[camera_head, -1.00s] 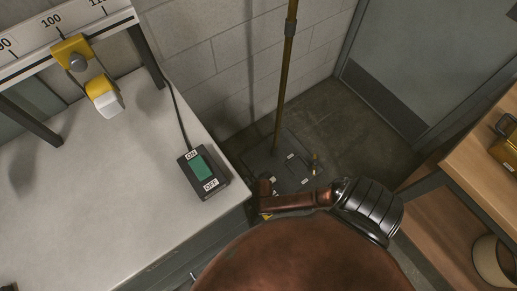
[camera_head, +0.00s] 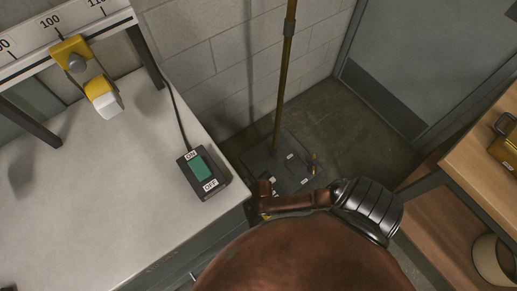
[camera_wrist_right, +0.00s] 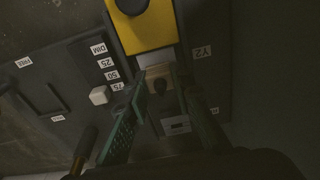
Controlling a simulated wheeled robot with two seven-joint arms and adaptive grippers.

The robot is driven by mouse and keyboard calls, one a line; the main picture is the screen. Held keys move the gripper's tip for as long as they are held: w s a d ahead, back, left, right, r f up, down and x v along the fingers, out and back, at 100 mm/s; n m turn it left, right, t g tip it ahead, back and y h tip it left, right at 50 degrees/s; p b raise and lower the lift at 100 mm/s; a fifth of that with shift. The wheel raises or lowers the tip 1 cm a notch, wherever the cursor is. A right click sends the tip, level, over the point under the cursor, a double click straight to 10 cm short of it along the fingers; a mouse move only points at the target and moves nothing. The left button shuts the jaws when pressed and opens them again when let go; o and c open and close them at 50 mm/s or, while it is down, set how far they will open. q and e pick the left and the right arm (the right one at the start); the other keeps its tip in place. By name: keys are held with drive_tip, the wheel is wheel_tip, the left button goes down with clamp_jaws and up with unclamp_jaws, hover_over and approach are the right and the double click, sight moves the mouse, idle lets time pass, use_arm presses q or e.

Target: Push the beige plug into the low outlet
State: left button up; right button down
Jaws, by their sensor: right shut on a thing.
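In the right wrist view, my right gripper (camera_wrist_right: 160,84) is shut on the beige plug (camera_wrist_right: 157,73), which sits between its two green fingers. A dark round spot shows on the plug's near side. The plug is over a dark panel, close below a white piece (camera_wrist_right: 152,56) and a yellow block (camera_wrist_right: 146,28). I cannot clearly make out the low outlet, or tell whether the plug is in it. In the head view my right arm hides the right gripper and the plug. My left gripper is in neither current view.
The dark floor base (camera_head: 280,162) carries an upright brass pole (camera_head: 284,80). A bench (camera_head: 95,190) with an ON/OFF switch box (camera_head: 203,172) stands at left. Wooden shelving (camera_head: 480,155) is at right. A door (camera_head: 425,60) is behind. In the wrist view, a small white knob (camera_wrist_right: 99,95) is beside the left finger.

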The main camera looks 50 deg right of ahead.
drive_tip(key=shift+a+f, duration=0.1)
drive_tip(key=shift+f, duration=0.35)
idle(1.2)
drive_tip(key=c, duration=1.6)
unclamp_jaws()
drive_tip(key=shift+r, duration=0.15)
wheel_tip(320, 180, up, 12)
drive_tip(key=s, duration=0.1)
drive_tip(key=shift+s, duration=0.2)
drive_tip(key=shift+a, duration=0.1)
